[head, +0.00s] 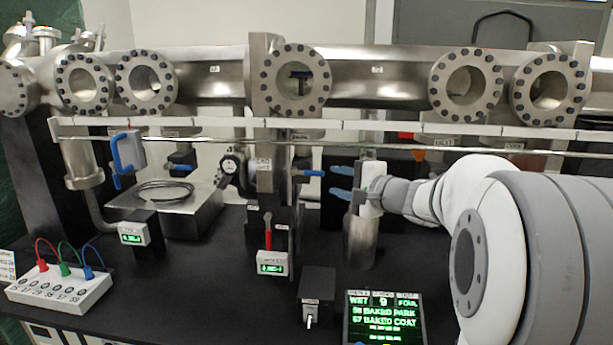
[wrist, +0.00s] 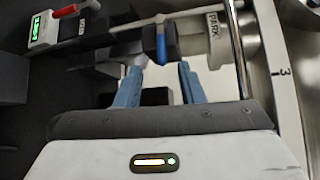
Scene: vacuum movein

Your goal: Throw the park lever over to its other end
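The park lever is a thin bar with a blue grip (head: 311,173), pointing right toward my gripper in the head view. In the wrist view its blue grip (wrist: 161,48) lies just beyond the fingertips, in line with the gap between them. A grey fitting marked PARK (wrist: 212,22) is to its right there. My gripper (head: 334,180) has its two blue fingers spread, one above the other in the head view, and nothing is between them. In the wrist view my gripper (wrist: 160,72) looks open, and the fingers appear apart from the grip.
A red lever (head: 268,230) with a green display (head: 271,264) stands below. A larger blue handle (head: 127,152) is at the left. A steel rail (head: 420,147) runs above my gripper. A readout panel (head: 384,318) is in front.

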